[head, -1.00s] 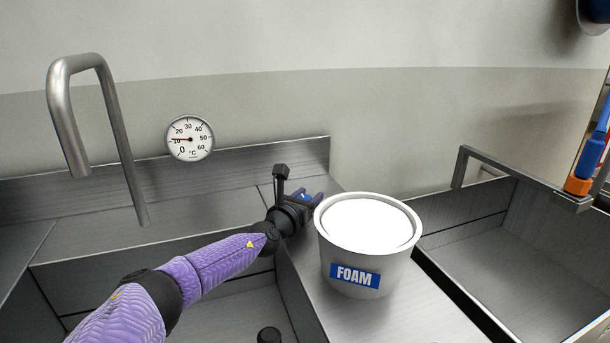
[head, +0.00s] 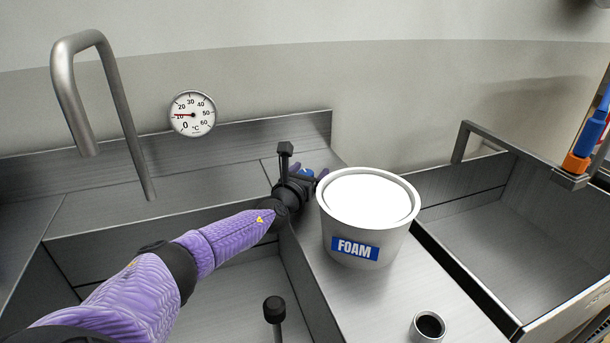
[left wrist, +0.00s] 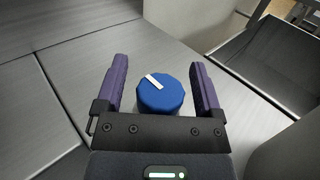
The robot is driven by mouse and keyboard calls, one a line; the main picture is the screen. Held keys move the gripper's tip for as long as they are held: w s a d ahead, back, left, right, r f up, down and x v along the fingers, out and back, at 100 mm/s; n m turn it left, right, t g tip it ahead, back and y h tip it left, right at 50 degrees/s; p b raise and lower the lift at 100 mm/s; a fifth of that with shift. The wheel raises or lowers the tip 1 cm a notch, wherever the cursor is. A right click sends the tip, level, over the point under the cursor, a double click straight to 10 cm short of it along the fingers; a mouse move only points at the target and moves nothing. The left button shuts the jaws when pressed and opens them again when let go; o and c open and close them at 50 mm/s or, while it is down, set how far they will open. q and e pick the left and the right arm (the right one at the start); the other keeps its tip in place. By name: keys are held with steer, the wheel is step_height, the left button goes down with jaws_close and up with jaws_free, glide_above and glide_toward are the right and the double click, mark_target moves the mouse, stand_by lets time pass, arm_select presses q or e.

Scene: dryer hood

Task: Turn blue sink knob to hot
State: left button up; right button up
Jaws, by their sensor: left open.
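The blue sink knob (left wrist: 161,95) has a white pointer bar on its top, aimed toward the upper left in the left wrist view. My left gripper (left wrist: 160,80) is open, with one purple finger on each side of the knob. A gap shows between the knob and each finger. In the head view my left gripper (head: 308,175) is at the back of the sink ledge, and only a bit of the knob (head: 306,172) shows past it. The dial thermometer (head: 192,114) on the wall has its red needle near 10 °C. My right gripper is out of view.
A white FOAM bucket (head: 368,217) stands on the ledge just right of my left gripper. A bent metal faucet (head: 122,120) rises at the left above the basin. A small dark-mouthed cup or pipe (head: 428,326) is at the front. Another basin (head: 500,240) lies at right.

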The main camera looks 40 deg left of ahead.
arm_select(q)
steer(key=s, duration=0.1)
steer(key=p, duration=0.1)
steer(key=s+p, duration=0.1)
steer(key=shift+s+d+r, duration=0.3)
steer(key=shift+d+r, duration=0.1)
steer(key=p+v, duration=0.1)
steer(key=v, duration=0.1)
steer(key=p+v, duration=0.1)
steer(key=v, duration=0.1)
steer(key=p+v, duration=0.1)
steer(key=v, duration=0.1)
steer(key=shift+s+f, duration=0.1)
steer(key=shift+f, duration=0.15)
steer(key=shift+s+d, duration=0.15)
steer(key=shift+s, duration=0.2)
steer(key=shift+f, duration=0.1)
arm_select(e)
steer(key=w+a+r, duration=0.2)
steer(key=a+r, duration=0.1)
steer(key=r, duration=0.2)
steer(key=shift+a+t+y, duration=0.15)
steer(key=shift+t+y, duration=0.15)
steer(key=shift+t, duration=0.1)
